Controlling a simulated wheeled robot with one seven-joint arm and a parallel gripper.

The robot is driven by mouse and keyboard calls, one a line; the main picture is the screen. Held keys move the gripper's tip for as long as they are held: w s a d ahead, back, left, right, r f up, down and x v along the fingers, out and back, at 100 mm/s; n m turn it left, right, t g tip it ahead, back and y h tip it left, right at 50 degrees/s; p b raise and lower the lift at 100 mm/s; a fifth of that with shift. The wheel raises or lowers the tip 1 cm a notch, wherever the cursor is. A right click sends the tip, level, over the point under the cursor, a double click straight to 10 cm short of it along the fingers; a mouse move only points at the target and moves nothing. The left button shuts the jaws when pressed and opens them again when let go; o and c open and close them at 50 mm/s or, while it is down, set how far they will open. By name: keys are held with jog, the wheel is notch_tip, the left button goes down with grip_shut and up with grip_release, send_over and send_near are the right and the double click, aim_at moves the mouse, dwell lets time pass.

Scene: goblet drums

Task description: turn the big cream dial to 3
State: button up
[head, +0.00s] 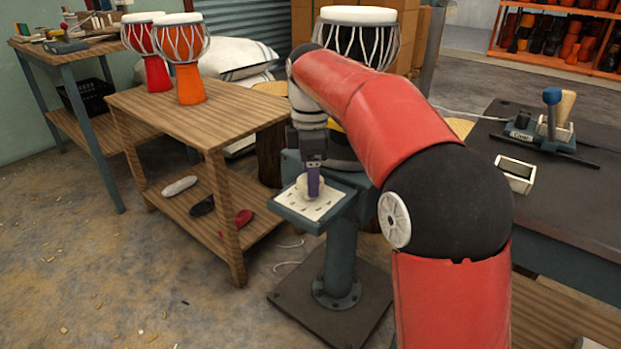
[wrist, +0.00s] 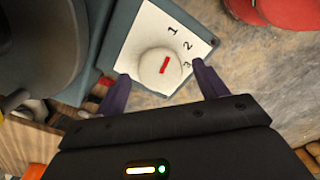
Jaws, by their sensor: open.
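The cream dial (wrist: 152,70) is a round knob with a red mark on top. It sits on a white plate (wrist: 130,45) printed 1, 2 and 3. In the wrist view the mark slants toward the upper right, roughly toward the gap between 1 and 2; the exact setting is hard to tell. My gripper (wrist: 161,70) is open, with one purple finger on either side of the dial; contact is not clear. In the head view, my gripper (head: 313,182) points down over the plate (head: 325,207) and partly hides the dial (head: 301,185).
The plate is on a blue-grey pedestal (head: 340,258). A wooden table (head: 200,115) with two goblet drums stands left. A large drum (head: 357,17) is behind my arm. A dark bench (head: 560,190) with a lever device (head: 550,130) is at right.

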jog(key=shift+f, duration=0.35)
jog(key=c, duration=1)
